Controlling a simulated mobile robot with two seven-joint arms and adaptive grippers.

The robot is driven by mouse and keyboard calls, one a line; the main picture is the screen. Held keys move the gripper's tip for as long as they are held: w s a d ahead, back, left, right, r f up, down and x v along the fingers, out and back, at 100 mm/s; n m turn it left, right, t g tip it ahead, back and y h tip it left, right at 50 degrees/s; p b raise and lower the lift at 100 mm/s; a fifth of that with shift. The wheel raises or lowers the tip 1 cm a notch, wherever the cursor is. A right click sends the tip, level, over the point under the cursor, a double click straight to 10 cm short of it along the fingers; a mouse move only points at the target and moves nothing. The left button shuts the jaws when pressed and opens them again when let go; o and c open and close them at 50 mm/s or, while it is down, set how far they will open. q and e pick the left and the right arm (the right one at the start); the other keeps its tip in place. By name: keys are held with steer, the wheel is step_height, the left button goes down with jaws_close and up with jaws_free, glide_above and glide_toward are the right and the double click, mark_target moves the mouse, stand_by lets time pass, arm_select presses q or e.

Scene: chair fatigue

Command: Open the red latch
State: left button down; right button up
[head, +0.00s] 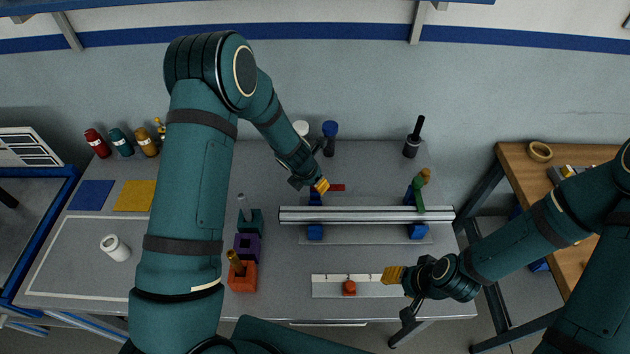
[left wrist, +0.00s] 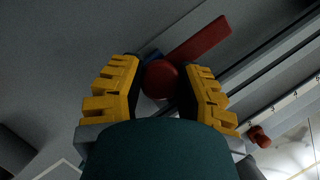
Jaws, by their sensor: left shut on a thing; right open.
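The red latch (head: 337,187) lies at the back left end of the silver rail, with its flat bar pointing right in the head view. In the left wrist view its red bar (left wrist: 200,40) and round red knob (left wrist: 161,79) show. My left gripper (head: 320,186) is shut on the knob, which sits between its yellow fingers (left wrist: 162,88). The fingers hide part of the latch in the head view. My right gripper (head: 399,292) is open and empty, in front of the rail's right half.
The silver rail (head: 360,215) rests on blue clamps (head: 315,232), with a green latch (head: 419,197) at its right. A white strip with an orange-red knob (head: 349,288) lies in front. A black-handled tool (head: 413,140) and blue-topped bottle (head: 330,130) stand behind.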

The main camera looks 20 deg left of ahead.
arm_select(q)
steer(key=shift+s+d+f, duration=0.1)
stand_by(0.3)
steer(key=c, duration=0.6)
jaws_free()
steer(key=v, duration=1.2)
